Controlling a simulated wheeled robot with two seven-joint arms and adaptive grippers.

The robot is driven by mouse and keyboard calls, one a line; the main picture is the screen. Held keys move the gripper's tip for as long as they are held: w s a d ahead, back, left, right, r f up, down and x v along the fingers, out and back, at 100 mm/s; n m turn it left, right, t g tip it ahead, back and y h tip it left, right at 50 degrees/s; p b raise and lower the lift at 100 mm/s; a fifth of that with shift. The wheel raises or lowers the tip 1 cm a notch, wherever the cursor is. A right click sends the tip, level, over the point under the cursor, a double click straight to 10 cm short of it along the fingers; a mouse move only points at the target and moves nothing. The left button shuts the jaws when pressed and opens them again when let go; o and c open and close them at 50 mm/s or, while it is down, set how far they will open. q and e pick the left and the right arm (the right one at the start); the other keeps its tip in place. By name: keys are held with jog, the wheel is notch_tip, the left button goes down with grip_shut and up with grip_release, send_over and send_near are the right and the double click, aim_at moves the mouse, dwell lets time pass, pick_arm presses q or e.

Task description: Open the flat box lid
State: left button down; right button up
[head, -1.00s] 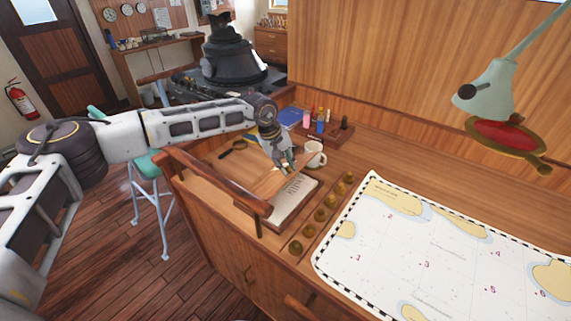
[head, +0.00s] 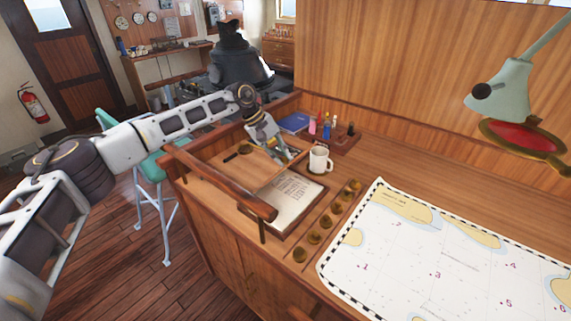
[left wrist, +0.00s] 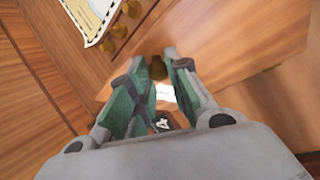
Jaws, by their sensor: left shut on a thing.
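The flat box (head: 297,222) lies on the desk with a printed sheet (head: 288,193) showing inside. Its thin wooden lid (head: 270,180) is raised along the far left side and looks nearly edge-on in the head view. My left gripper (head: 287,157) is at the upper edge of the lid. In the left wrist view, my left fingers (left wrist: 158,75) are closed around a small brass knob (left wrist: 158,67), with a wooden panel behind it. The fingers partly hide the knob. My right gripper is not in view.
A white mug (head: 319,160) stands close to the right of the gripper. Several brass pieces (head: 327,222) line the desk beside the chart (head: 430,250). A wooden rail (head: 220,180) borders the desk's left edge. A magnifier (head: 243,149) and blue book (head: 293,122) lie behind.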

pick_arm(q)
jog(key=w+a+r+g+h+b, duration=0.2)
jog(key=w+a+h+b, duration=0.1)
jog(key=a, duration=0.2)
jog(key=shift+w+a+n+b, duration=0.15)
jog(key=shift+w+n+b, duration=0.1)
jog(key=shift+n+b, duration=0.05)
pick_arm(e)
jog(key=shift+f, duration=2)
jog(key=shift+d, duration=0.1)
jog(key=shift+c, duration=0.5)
